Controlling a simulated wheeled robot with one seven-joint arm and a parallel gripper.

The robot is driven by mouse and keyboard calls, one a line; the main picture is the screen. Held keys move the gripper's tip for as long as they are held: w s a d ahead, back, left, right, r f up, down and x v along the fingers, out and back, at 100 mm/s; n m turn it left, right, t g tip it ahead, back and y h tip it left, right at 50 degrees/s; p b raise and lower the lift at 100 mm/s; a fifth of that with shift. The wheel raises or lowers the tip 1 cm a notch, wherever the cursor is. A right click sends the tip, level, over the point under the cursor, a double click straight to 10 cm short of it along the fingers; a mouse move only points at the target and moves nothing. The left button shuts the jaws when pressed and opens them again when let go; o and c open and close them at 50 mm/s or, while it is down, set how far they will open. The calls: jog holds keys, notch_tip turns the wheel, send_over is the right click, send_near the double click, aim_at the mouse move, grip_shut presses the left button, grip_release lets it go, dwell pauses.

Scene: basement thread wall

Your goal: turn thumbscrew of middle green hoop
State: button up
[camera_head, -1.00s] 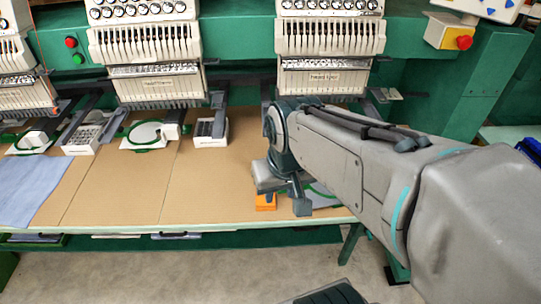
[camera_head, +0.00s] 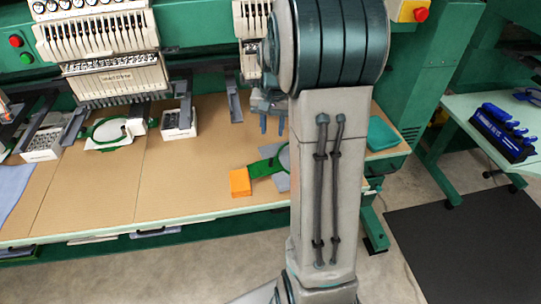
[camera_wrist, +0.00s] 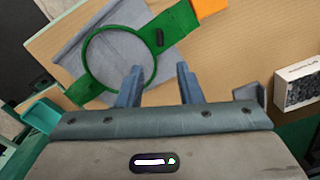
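A green hoop (camera_head: 108,130) with white fabric sits under the middle machine head, at left in the head view; its thumbscrew is too small to make out. Another green hoop (camera_head: 265,166) with grey cloth lies on the table near the front edge. This nearer hoop also shows in the wrist view (camera_wrist: 85,80), with a small dark piece (camera_wrist: 160,37) beside its ring that may be a screw. My gripper (camera_head: 272,128) is above the table behind the nearer hoop, fingers down, partly hidden by my arm. In the wrist view my gripper (camera_wrist: 158,76) is open and empty.
A white box (camera_head: 180,124) of dark small parts stands left of my gripper. A teal tray (camera_head: 382,134) is at the table's right end. Machine heads (camera_head: 98,45) overhang the back.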

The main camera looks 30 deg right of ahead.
aim_at(271, 161)
notch_tip(271, 161, down, 12)
jog(key=shift+a+f+p, duration=0.15)
jog(key=shift+f+p, duration=0.1)
jog(key=shift+p, duration=0.2)
grip_shut()
